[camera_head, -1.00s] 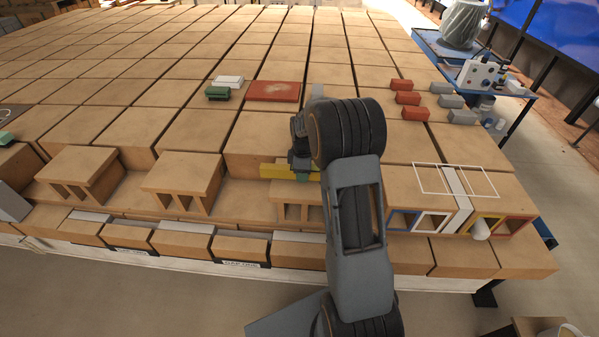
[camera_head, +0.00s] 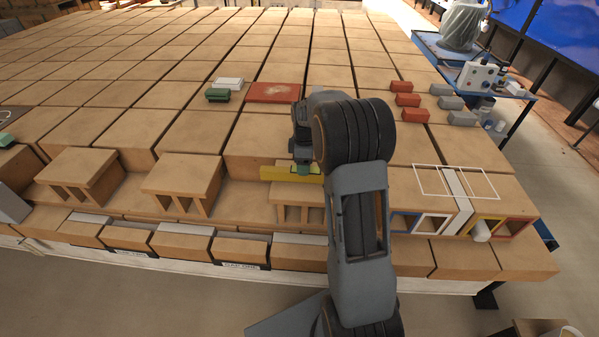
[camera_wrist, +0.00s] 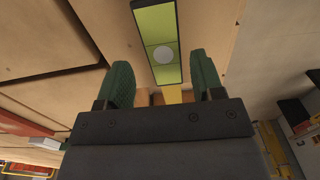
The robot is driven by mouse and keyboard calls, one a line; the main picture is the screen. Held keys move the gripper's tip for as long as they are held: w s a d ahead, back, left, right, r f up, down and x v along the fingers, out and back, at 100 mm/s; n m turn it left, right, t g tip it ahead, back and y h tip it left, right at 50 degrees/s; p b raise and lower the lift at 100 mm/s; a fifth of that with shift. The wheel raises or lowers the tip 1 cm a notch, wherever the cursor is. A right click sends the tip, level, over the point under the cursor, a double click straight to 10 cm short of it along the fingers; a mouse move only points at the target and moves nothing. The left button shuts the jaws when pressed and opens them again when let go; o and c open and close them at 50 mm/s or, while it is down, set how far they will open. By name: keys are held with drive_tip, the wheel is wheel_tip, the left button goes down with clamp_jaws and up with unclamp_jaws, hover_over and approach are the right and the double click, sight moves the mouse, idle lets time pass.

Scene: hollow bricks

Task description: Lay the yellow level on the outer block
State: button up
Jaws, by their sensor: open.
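In the wrist view, the level (camera_wrist: 158,22) is a yellow-green bar with a pale round spot, lying beyond and between my fingertips. My gripper (camera_wrist: 160,74) is open, its two green fingers apart with clear gaps beside the level. In the head view, my gripper (camera_head: 303,168) is just above the level. Which block counts as the outer one I cannot tell.
Two more hollow blocks (camera_head: 80,172) (camera_head: 183,178) stand to the left. To the right is a block with white outlines (camera_head: 455,182) and coloured openings. A red plate (camera_head: 274,92), green piece (camera_head: 217,94) and several red and grey bricks (camera_head: 407,99) lie further back.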

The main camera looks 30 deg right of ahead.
wheel_tip(320, 180, up, 7)
drive_tip(key=shift+a+f, duration=0.15)
drive_tip(key=shift+f, duration=0.05)
drive_tip(key=s+a+r+m+t, duration=0.2)
drive_tip(key=s+a+r+m, duration=0.4)
drive_tip(key=s, duration=0.4)
drive_tip(key=s+a+f+m+t, duration=0.1)
drive_tip(key=s+a+m, duration=0.1)
drive_tip(key=s, duration=0.4)
drive_tip(key=s+a+f+m+t, duration=0.1)
drive_tip(key=s+a+m, duration=0.2)
drive_tip(key=s, duration=0.3)
drive_tip(key=shift+m, duration=0.6)
